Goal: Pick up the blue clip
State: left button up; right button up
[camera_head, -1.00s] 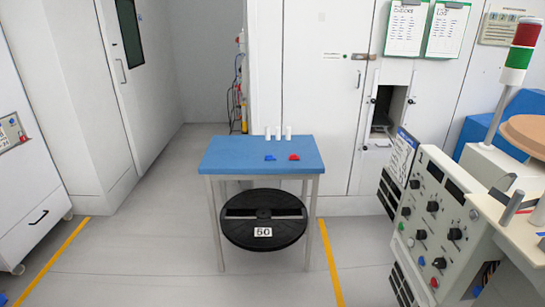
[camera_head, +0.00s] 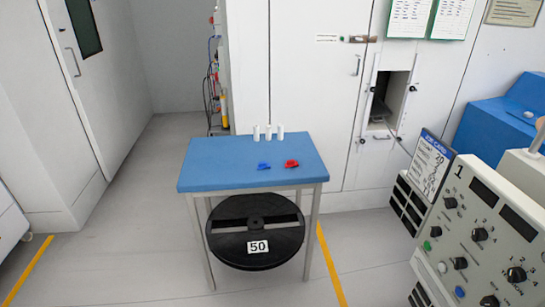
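The blue clip (camera_head: 264,166) lies on the blue top of a small table (camera_head: 220,167), near the middle. A red clip (camera_head: 291,164) lies just to its right, apart from it. Neither of my grippers shows in the head view.
Several white cylinders (camera_head: 268,132) stand at the table's back edge. A black reel marked 50 (camera_head: 255,215) sits below the tabletop, between the legs. A control panel machine (camera_head: 480,225) stands at the right. The floor (camera_head: 130,235) left of the table is clear.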

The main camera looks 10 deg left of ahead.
aim_at(261, 165)
jog(key=i+j+z, duration=0.15)
jog(key=i+j, duration=0.15)
jog(key=i+j+z, duration=0.35)
jog(key=i+j, duration=0.2)
jog(key=j, duration=0.25)
jog(key=i+j+z, duration=0.2)
jog(key=j, duration=0.25)
